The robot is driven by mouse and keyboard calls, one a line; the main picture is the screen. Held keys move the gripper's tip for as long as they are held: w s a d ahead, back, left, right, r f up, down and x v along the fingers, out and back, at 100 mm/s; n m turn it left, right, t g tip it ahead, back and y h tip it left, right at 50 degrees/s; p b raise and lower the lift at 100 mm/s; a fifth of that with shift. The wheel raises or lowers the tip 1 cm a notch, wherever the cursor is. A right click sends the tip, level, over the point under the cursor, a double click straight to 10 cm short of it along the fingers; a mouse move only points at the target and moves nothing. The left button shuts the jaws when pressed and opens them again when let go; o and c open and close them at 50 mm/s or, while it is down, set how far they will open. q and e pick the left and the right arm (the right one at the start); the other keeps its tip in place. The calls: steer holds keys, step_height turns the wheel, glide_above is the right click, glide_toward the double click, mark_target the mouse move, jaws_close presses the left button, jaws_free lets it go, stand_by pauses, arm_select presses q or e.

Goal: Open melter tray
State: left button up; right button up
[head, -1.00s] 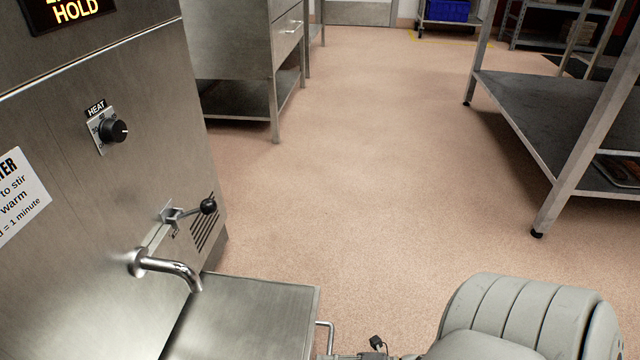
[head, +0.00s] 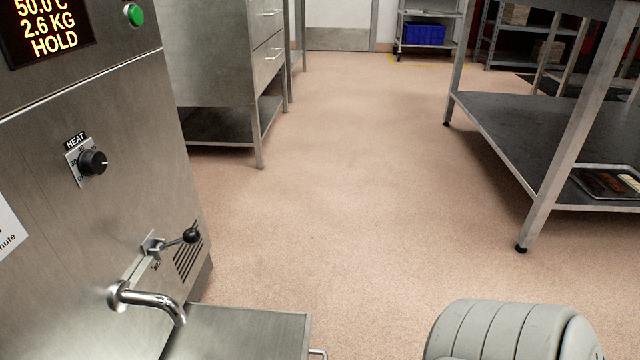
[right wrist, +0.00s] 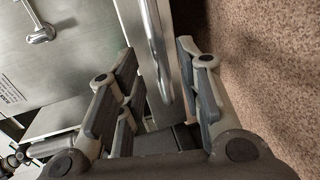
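The melter tray (head: 245,330) is a flat steel tray low on the melter's front, under the spout (head: 150,298). Its bar handle (head: 318,354) just shows at the bottom edge of the head view. In the right wrist view the handle (right wrist: 156,50) is a shiny steel bar running between the fingers of my right gripper (right wrist: 158,58). The fingers stand apart on either side of the bar, with a gap visible; I see no clear grip. In the head view only my grey right arm shows, at the bottom right. My left gripper is in neither view.
The melter (head: 85,215) has a heat knob (head: 93,162) and a lever (head: 190,236) above the spout. A steel drawer cabinet (head: 215,60) stands beyond it. A steel table (head: 535,140) with a lower shelf is at the right. The floor between is clear.

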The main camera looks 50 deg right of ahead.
steer(key=v, duration=0.8)
steer(key=shift+s+d, duration=0.1)
steer(key=shift+s, duration=0.05)
